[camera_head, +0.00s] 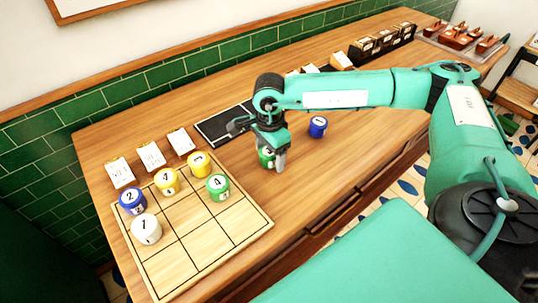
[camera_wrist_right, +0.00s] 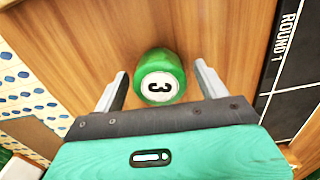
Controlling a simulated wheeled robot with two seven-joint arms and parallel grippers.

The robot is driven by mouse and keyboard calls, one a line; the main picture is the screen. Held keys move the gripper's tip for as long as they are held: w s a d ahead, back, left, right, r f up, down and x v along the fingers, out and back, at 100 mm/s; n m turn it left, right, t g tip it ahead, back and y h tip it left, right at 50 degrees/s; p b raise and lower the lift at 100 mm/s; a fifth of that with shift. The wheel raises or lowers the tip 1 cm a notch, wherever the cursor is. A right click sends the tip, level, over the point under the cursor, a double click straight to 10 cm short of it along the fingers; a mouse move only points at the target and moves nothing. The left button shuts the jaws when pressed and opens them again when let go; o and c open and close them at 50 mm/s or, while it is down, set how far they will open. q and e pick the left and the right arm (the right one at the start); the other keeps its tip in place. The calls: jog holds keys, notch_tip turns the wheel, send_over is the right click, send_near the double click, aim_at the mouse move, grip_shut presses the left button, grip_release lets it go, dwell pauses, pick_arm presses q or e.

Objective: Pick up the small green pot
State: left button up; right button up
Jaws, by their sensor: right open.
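A small green pot with a white top marked 3 (camera_wrist_right: 160,78) stands on the wooden counter. It also shows in the head view (camera_head: 265,158), partly hidden by my right gripper (camera_head: 274,163). In the right wrist view, the open fingers of my right gripper (camera_wrist_right: 161,82) are on either side of the pot, with a gap at each side. Another green pot, marked 4 (camera_head: 218,187), sits on the grid board (camera_head: 238,227). My left gripper is not in view.
White, yellow and blue pots stand on the board. A loose blue pot (camera_head: 318,127) is on the counter right of my right gripper. A card rack (camera_head: 383,41) stands further back.

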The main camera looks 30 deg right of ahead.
jog(key=c, duration=1.1)
jog(key=shift+c, duration=0.2)
jog(key=shift+r, duration=0.2)
